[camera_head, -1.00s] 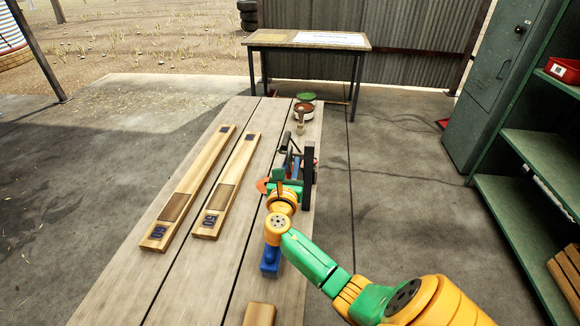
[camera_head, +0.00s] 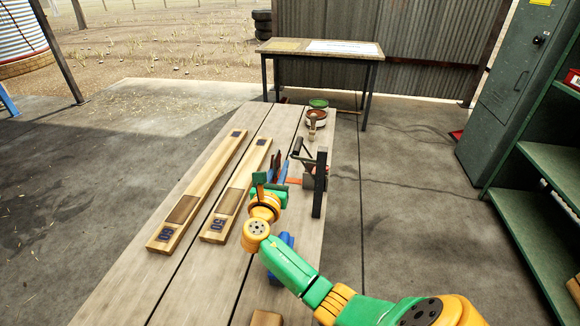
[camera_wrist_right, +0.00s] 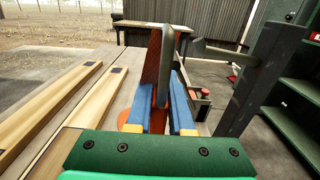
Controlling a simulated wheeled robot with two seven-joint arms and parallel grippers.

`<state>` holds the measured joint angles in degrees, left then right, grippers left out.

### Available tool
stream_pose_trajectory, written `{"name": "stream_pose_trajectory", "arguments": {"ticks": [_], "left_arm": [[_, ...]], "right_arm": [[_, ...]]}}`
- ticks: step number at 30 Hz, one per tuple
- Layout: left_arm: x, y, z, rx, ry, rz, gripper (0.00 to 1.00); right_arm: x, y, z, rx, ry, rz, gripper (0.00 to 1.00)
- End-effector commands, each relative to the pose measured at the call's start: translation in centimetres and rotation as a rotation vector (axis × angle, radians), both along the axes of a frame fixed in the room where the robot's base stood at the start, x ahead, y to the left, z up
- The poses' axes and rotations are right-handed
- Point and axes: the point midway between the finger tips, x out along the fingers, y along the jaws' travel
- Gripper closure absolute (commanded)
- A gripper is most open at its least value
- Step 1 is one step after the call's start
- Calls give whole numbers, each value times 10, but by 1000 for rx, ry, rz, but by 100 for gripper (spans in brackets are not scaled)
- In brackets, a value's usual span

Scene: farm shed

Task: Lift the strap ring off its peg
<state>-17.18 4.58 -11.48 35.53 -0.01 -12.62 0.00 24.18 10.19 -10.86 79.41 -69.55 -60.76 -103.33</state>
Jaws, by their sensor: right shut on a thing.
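My right gripper (camera_head: 279,172) is over the plank table. In the right wrist view, its two blue fingers (camera_wrist_right: 165,108) are shut on the grey strap ring (camera_wrist_right: 165,62). The ring stands upright between the fingers. An orange strap (camera_wrist_right: 152,62) shows at the ring and hangs down beside the left finger. A dark post (camera_head: 320,184) stands to the right of the gripper, with a peg (camera_wrist_right: 212,50) pointing left from it in the wrist view. The ring appears apart from the peg tip, with a gap between them. My left gripper is not in view.
Two long wooden boards (camera_head: 200,190) (camera_head: 238,190) lie on the table (camera_head: 195,285) to the left. A tin (camera_head: 316,117) with a brush stands behind the post. A small red-topped fixture (camera_wrist_right: 204,95) is near the post. Green shelves (camera_head: 530,225) stand at right.

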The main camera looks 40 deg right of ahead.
Motion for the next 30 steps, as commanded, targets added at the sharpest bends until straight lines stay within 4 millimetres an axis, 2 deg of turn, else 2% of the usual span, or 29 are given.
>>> {"name": "stream_pose_trajectory", "arguments": {"ticks": [12, 15, 21, 30], "left_arm": [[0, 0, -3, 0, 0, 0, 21], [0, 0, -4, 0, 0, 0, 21], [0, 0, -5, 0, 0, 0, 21], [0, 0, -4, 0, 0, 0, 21]], "right_arm": [[-67, 83, -17, 6, 1, 1, 100], [-79, 98, -19, 4, 1, 0, 100], [-89, 109, -19, 2, -1, -1, 100], [-89, 109, -18, 1, -2, -1, 100]]}}
